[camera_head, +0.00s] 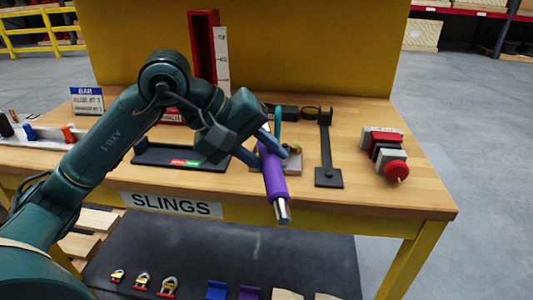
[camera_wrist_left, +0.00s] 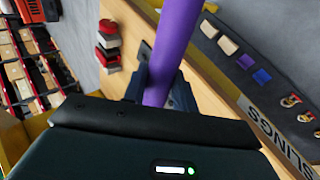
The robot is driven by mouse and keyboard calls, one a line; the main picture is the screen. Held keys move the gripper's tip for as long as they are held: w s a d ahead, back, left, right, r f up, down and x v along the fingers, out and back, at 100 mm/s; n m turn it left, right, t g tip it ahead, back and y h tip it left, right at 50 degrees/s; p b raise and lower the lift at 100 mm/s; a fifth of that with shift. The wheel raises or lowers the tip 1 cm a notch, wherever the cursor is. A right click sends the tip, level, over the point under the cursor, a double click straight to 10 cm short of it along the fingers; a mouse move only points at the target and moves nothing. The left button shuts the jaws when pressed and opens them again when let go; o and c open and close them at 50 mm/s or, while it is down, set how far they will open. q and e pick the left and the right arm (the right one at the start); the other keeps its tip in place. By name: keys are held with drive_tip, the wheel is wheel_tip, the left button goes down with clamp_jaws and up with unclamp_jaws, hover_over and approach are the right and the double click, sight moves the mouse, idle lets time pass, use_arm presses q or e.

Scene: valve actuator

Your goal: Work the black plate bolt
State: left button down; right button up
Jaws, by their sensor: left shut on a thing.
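My left gripper (camera_head: 258,150) is shut on a purple cylinder (camera_head: 272,176) with a bare metal end that points toward the table's front edge. In the left wrist view the purple cylinder (camera_wrist_left: 176,45) runs up between the fingers of my left gripper (camera_wrist_left: 160,88). Behind it, a grey block (camera_head: 293,163) with a small green part is partly hidden. A black bar with a square foot plate (camera_head: 328,179) lies just right of it. A long black tray-like plate (camera_head: 160,155) with a red and green strip lies left. I cannot tell which black plate carries the bolt. My right gripper is not in view.
A red and grey unit with a round red knob (camera_head: 396,171) sits at the table's right. A tall red frame (camera_head: 203,50) stands at the back. The wooden top (camera_head: 425,195) is clear near its right front corner. A lower shelf (camera_head: 210,250) holds slings.

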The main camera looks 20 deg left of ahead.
use_arm(q)
wheel_tip(320, 180, down, 2)
drive_tip(key=shift+d+f+b, duration=0.1)
drive_tip(key=shift+f+b, duration=0.1)
drive_tip(key=shift+b, duration=0.85)
drive_tip(key=shift+f+b, duration=0.4)
drive_tip(key=shift+b, duration=0.05)
drive_tip(key=shift+f, duration=0.25)
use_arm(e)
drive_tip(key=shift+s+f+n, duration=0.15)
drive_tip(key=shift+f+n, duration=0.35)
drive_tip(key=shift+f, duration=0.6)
use_arm(q)
drive_tip(key=shift+r, duration=0.1)
drive_tip(key=shift+r+n+h+p, duration=0.3)
drive_tip(key=shift+r+h+p, duration=0.1)
drive_tip(key=shift+r, duration=0.5)
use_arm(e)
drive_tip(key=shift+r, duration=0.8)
use_arm(q)
drive_tip(key=shift+b, duration=0.45)
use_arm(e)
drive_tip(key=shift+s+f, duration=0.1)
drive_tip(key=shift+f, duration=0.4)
